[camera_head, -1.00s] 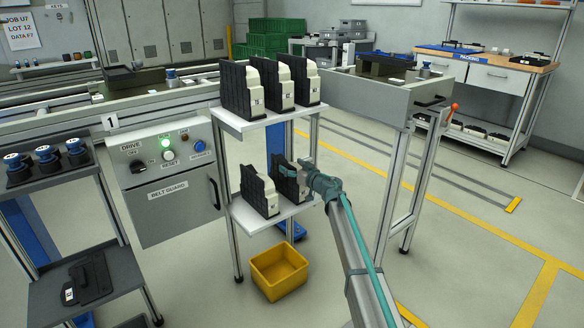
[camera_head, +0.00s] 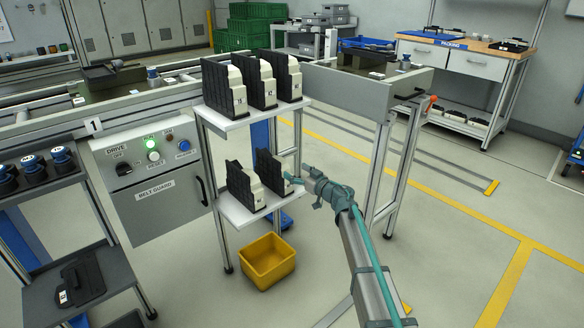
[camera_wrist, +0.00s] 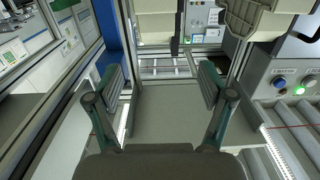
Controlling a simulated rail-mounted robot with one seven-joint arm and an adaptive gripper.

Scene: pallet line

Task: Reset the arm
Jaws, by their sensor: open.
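My gripper (camera_head: 296,181) is at the right side of the small two-tier stand, level with the lower shelf (camera_head: 238,212). In the wrist view my gripper (camera_wrist: 162,85) has its two fingers wide apart, with nothing between them. Two black-and-cream modules stand upright on the lower shelf: a left one (camera_head: 240,188) and a right one (camera_head: 268,172). My gripper is just right of the right module; whether they touch is hard to tell. A grey shelf surface (camera_wrist: 165,125) shows below and between the fingers in the wrist view.
Three similar modules (camera_head: 252,85) stand on the upper shelf (camera_head: 222,124). A yellow bin (camera_head: 268,262) is on the floor below. The conveyor (camera_head: 345,88) is behind, and a control box (camera_head: 155,175) with a lit green button is at left. Floor to the right is clear.

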